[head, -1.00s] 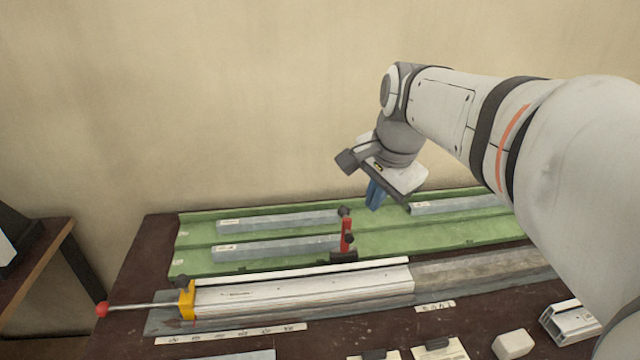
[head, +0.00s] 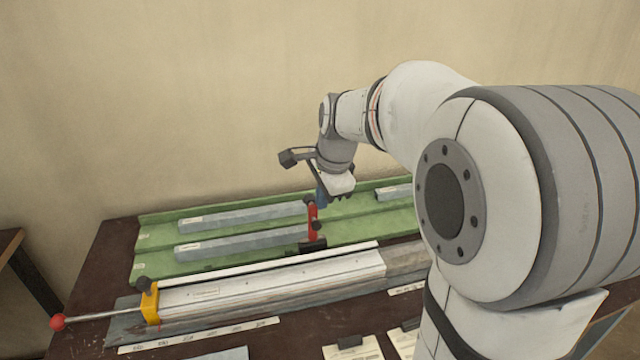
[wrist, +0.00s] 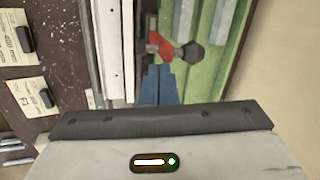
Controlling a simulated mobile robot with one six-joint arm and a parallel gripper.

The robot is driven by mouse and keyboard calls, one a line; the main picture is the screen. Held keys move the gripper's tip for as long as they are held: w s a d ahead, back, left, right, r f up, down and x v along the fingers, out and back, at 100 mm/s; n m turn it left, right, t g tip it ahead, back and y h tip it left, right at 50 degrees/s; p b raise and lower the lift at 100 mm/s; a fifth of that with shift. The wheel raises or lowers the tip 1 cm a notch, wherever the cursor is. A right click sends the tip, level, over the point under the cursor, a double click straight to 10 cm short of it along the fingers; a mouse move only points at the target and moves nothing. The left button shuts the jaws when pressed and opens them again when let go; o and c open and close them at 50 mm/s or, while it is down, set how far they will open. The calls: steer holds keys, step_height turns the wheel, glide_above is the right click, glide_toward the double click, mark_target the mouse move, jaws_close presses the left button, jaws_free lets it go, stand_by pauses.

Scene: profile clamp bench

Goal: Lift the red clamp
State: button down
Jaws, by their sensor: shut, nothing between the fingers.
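The red clamp (head: 313,221) stands upright on a dark base at the front edge of the green tray (head: 160,258), behind the white profile. It has dark knobs at its top and side. In the wrist view the red clamp (wrist: 160,46) lies just beyond my fingertips, with a dark round knob to its right. My gripper (head: 322,200) is beside and behind the clamp's top in the head view. Its blue fingers (wrist: 159,72) are together and empty. The small gap between fingers and clamp is hard to judge.
Grey bars (head: 240,216) lie in the green tray. A long white profile (head: 270,288) with a yellow stop (head: 150,302) and a red-knobbed rod (head: 57,322) runs along the front. Paper cards with dark clips (head: 352,346) lie nearer. The wall is behind.

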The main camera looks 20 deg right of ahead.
mark_target(314, 197)
steer(key=shift+w+a+f, duration=0.1)
steer(key=shift+w+a, duration=0.05)
steer(key=shift+w, duration=0.4)
steer(key=shift+w+a+f, duration=0.1)
steer(key=shift+w, duration=0.4)
steer(key=shift+w+r+p, duration=0.2)
steer(key=shift+w+p, duration=0.25)
steer(key=shift+p, duration=0.2)
steer(key=shift+w+r+p, duration=0.2)
steer(key=shift+w+p, duration=0.25)
steer(key=shift+p, duration=0.15)
steer(key=shift+w+f+g+p, duration=0.2)
steer(key=shift+w+g+p, duration=0.35)
steer(key=shift+p, duration=0.3)
steer(key=shift+w+f, duration=0.3)
steer(key=shift+w, duration=0.25)
steer(key=shift+s, duration=0.15)
